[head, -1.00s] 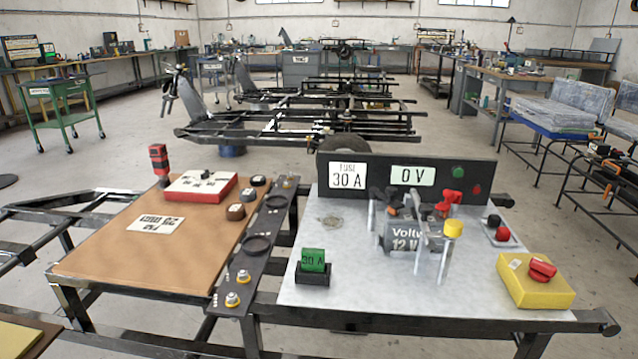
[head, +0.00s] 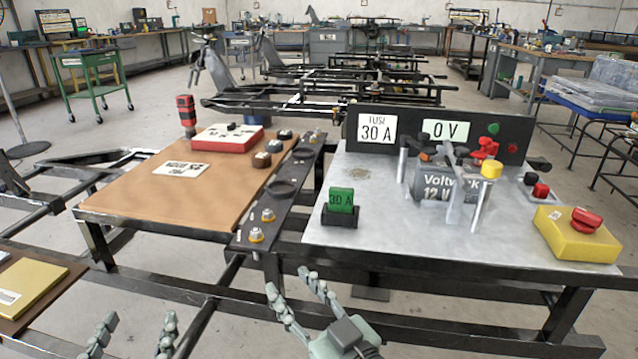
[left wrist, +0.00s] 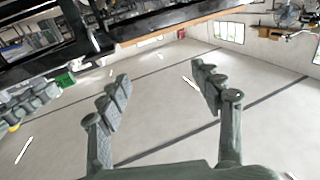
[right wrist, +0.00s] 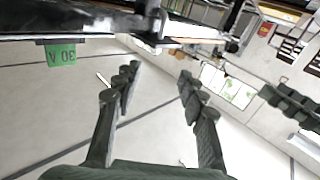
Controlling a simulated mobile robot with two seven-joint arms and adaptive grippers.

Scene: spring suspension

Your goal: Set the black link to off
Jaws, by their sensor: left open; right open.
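No part is plainly marked as the black link. Black pieces (head: 424,154) show at the grey 12 V battery (head: 436,188), partly hidden by posts and a red clamp. A black knob (head: 530,178) sits beside a red knob (head: 541,191) on a small plate right of it. The panel display (head: 445,131) reads 0 V. My left gripper (head: 133,332) is open and empty at the bottom left, well short of the bench. My right gripper (head: 296,284) is open and empty in front of the bench's near edge. Neither touches anything.
A green 30 A fuse (head: 341,200) stands in a black holder at the metal top's left. A yellow box (head: 578,238) with a red knob is at right. A yellow-capped post (head: 489,185) stands before the battery. The brown board (head: 140,200) has a clear near half.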

